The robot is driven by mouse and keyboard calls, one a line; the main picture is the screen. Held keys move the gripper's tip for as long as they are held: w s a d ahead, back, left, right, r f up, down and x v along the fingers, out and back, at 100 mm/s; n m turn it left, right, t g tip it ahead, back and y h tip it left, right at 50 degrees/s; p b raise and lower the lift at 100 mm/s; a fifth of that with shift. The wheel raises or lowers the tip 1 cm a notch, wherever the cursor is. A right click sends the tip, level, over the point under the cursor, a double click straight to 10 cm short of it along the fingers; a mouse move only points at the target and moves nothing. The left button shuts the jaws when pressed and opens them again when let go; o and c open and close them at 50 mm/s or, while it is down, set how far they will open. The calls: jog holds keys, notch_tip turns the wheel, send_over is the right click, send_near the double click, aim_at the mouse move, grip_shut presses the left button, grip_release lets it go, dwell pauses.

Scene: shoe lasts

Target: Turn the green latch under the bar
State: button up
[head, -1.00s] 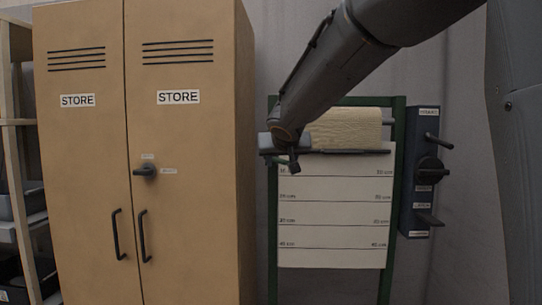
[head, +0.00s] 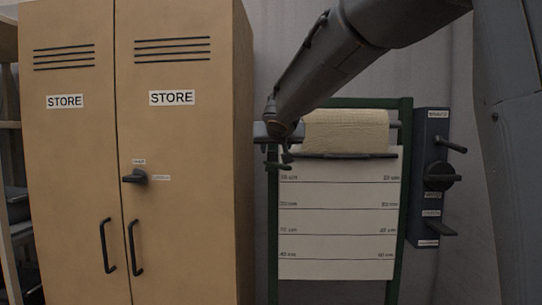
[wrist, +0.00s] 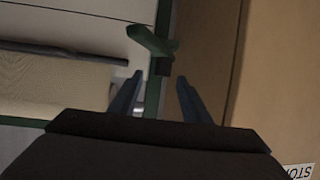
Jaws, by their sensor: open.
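The green latch (wrist: 152,42) shows in the wrist view as a short tilted lever on the green frame post, just beyond my fingertips. In the head view, a small dark green piece (head: 277,166) near my gripper looks like the latch, partly hidden by it. The dark bar (head: 347,156) crosses the top of the ruled sheet; it also shows in the wrist view (wrist: 65,51). My gripper (wrist: 157,88) is open and empty, its fingers apart and short of the latch. In the head view my gripper (head: 281,154) is at the frame's upper left.
A roll of cream paper (head: 346,131) hangs above the ruled sheet (head: 337,222) in a green frame (head: 404,195). A tan store cabinet (head: 180,240) stands close on the left. A dark panel with handles (head: 428,160) is on the right.

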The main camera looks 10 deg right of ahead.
aim_at(272, 153)
jog(key=x, duration=0.4)
jog(key=p+x, duration=0.1)
jog(key=x, duration=0.1)
jog(key=shift+w+a, duration=0.2)
jog(key=shift+a, duration=0.1)
jog(key=shift+w+d+f, duration=0.15)
jog(key=shift+w+f, duration=0.05)
jog(key=shift+w, duration=0.25)
grip_shut()
